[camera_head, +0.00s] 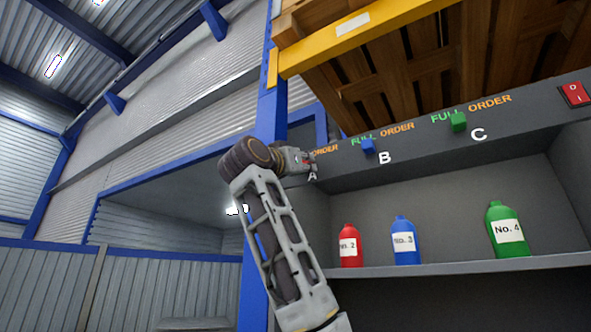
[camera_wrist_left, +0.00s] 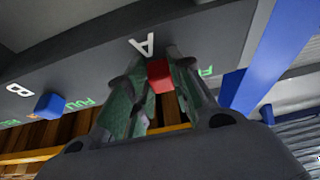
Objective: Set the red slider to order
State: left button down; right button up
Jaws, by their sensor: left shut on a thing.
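The red slider (camera_wrist_left: 159,77) is a small red block on the dark panel above the letter A. My left gripper (camera_wrist_left: 158,66) has its two fingers closed on either side of it. In the head view my left gripper (camera_head: 307,160) is at the panel's left end, and only a bit of red shows between the fingers. The orange ORDER label (camera_head: 326,150) of row A shows just right of the gripper there. Row A's FULL label is hidden by the gripper there, but part of its green lettering (camera_wrist_left: 205,72) shows in the wrist view. My right gripper is not in view.
A blue slider (camera_head: 368,146) at B and a green slider (camera_head: 458,122) at C are on the same panel. Red (camera_head: 350,246), blue (camera_head: 405,240) and green (camera_head: 505,230) bottles stand on the shelf below. A red switch (camera_head: 575,94) is at far right.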

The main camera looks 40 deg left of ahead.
aim_at(323, 162)
pick_arm(q)
jog(key=d, duration=0.4)
jog(key=shift+w+b, duration=0.3)
jog(key=shift+w, duration=0.05)
jog(key=shift+a, duration=0.1)
jog(key=c, duration=1.2)
grip_release()
jog(key=shift+d, duration=0.25)
jog(key=shift+c, duration=0.2)
jog(key=shift+s+a, duration=0.1)
jog(key=shift+a, duration=0.05)
jog(key=v, duration=1.2)
